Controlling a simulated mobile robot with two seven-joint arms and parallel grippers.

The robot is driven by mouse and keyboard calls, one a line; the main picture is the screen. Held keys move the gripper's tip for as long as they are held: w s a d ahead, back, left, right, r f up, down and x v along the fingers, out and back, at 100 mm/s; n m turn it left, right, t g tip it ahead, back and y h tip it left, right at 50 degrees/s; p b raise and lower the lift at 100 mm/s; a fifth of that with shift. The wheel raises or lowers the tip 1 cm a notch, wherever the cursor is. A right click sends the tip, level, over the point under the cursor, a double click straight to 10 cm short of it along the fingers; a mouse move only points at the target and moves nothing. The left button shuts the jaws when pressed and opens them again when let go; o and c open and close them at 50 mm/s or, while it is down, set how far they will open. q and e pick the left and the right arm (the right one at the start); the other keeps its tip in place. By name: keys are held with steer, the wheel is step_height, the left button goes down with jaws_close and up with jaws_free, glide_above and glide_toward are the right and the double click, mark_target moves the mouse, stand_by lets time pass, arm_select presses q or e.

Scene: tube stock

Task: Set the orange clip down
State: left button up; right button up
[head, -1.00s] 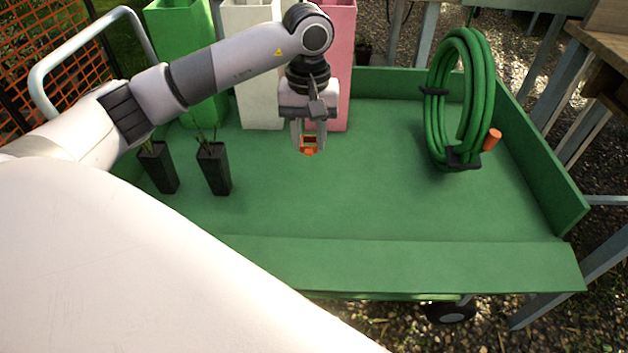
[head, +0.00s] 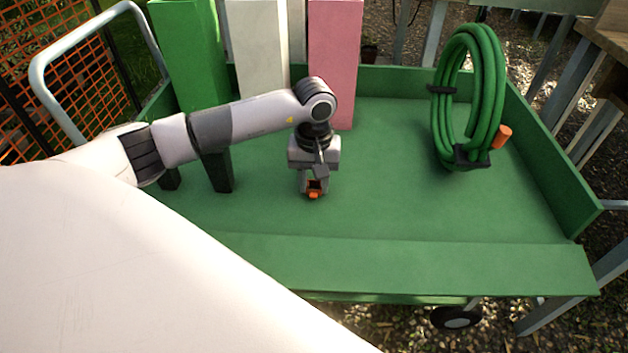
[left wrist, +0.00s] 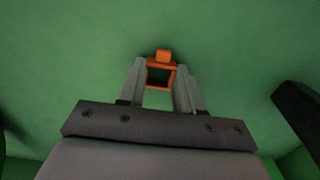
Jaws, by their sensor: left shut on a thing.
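The orange clip (head: 314,194) is held between the fingertips of my left gripper (head: 313,188), over the middle of the green cart bed (head: 390,200). The left wrist view shows the clip (left wrist: 161,70) as a small square frame with a tab, between the two grey fingers of the left gripper (left wrist: 160,80). The fingers are shut on its sides. I cannot tell whether the clip touches the bed. My right gripper is not in view.
A coiled green hose (head: 486,100) with an orange end stands at the right of the bed. Green (head: 187,60), white (head: 258,50) and pink (head: 334,60) tall containers stand at the back.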

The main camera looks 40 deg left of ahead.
arm_select(q)
steer(key=shift+f, duration=0.2)
steer(key=o, duration=1)
steer(key=shift+r, duration=0.1)
steer(key=shift+r, duration=0.2)
step_height(320, 180, up, 12)
steer(key=shift+f+p, duration=0.1)
steer(key=shift+p, duration=0.95)
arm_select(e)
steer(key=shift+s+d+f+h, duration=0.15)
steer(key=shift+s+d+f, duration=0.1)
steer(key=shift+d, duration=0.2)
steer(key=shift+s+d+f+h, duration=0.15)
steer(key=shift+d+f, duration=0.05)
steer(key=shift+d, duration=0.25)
